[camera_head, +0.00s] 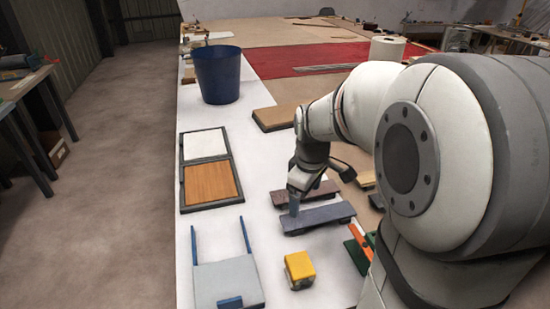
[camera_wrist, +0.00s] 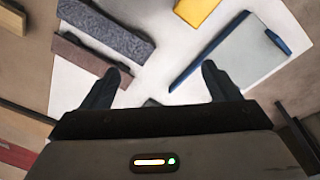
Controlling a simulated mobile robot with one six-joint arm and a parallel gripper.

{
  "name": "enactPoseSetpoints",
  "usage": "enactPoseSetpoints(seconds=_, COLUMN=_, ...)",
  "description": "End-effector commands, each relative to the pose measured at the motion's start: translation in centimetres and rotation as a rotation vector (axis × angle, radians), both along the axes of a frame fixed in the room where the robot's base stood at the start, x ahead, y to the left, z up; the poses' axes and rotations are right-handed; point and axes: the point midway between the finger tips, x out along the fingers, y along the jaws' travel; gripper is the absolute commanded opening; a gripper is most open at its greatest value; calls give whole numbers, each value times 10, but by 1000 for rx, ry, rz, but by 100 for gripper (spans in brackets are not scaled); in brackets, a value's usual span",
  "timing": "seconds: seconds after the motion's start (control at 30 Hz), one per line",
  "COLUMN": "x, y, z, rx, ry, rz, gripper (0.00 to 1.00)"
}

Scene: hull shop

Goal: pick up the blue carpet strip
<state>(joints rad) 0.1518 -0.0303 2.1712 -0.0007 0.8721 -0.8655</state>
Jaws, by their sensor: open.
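The blue carpet strip (camera_head: 322,217) is a long blue-grey speckled piece lying on the white table, with dark block-like parts under its ends. It also shows at the upper left in the wrist view (camera_wrist: 108,32). My gripper (camera_head: 294,208) points down by the strip's left end in the head view. In the wrist view my gripper (camera_wrist: 161,70) is open, with bare white table between its fingertips. The strip lies left of and beyond the fingertips, not between them. A brownish-purple strip (camera_head: 318,192) lies parallel behind it; its end is close to the left finger in the wrist view.
A yellow block (camera_head: 299,267) and a pale grey board with blue bars (camera_head: 228,281) lie nearer. Framed white and wood panels (camera_head: 210,168) lie at left. A dark blue bucket (camera_head: 217,76) stands farther back, and a tan block (camera_head: 273,118) lies behind my gripper.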

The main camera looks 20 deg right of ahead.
Motion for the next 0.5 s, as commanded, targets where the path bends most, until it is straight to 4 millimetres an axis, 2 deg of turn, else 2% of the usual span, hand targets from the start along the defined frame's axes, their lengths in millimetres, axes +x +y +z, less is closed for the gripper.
enactPoseSetpoints(seconds=0.03, x=19, y=-12, z=-15, rx=-8, ry=24, rz=84, gripper=87)
enactPoseSetpoints(seconds=0.2, x=74, y=-52, z=-60, rx=-33, ry=77, rz=420, gripper=89)
enactPoseSetpoints(seconds=0.33, x=104, y=-79, z=-95, rx=-38, ry=104, rz=636, gripper=89)
enactPoseSetpoints(seconds=0.5, x=124, y=-102, z=-128, rx=-38, ry=123, rz=819, gripper=89)
